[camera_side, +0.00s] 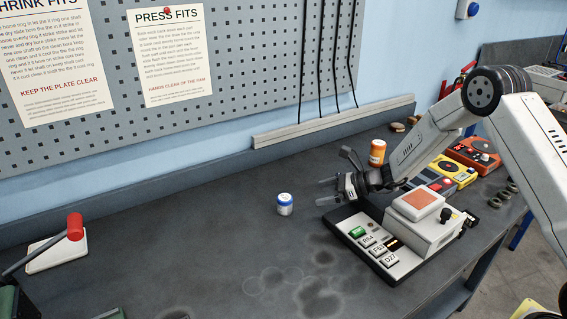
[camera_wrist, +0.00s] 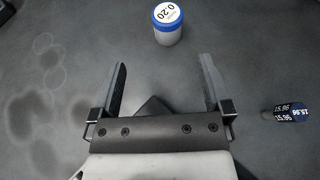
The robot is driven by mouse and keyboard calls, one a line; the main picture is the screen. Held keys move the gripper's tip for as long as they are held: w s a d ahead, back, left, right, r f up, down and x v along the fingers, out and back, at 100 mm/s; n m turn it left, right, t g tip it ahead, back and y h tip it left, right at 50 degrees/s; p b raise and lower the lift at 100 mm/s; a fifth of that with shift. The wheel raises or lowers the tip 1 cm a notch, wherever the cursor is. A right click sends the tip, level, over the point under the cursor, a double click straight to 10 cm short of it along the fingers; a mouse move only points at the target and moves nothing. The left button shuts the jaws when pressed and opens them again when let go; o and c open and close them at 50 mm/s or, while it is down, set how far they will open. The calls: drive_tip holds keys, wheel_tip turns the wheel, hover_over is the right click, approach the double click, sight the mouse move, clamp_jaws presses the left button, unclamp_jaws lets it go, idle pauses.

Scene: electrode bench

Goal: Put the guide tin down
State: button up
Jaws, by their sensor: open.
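A small white tin with a blue lid (camera_side: 285,204), the only thing that looks like the guide tin, stands upright on the dark bench top. In the wrist view the tin (camera_wrist: 168,30) is ahead of the fingertips, and its lid label reads 0.20. My gripper (camera_side: 326,191) is to the right of the tin in the side view, low over the bench. In the wrist view my gripper (camera_wrist: 163,63) has its fingers wide apart, with nothing between them. The tin is apart from both fingers.
A keypad device (camera_side: 386,248) with a red-topped box is just right of my gripper. An orange bottle (camera_side: 377,153) stands behind it. A dark, labelled cylinder (camera_wrist: 288,113) lies right of my fingers. The bench around the tin is clear.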

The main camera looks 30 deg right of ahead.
drive_tip(key=s+r+n+g+h, duration=0.2)
drive_tip(key=s+n+g+h, duration=0.1)
drive_tip(key=s+n, duration=1)
drive_tip(key=s+r+n+g+h, duration=0.3)
drive_tip(key=s+n+h, duration=0.3)
drive_tip(key=s+n, duration=0.7)
drive_tip(key=shift+s+a+r+g, duration=0.2)
drive_tip(key=shift+s+r+g, duration=0.1)
drive_tip(key=shift+s, duration=0.3)
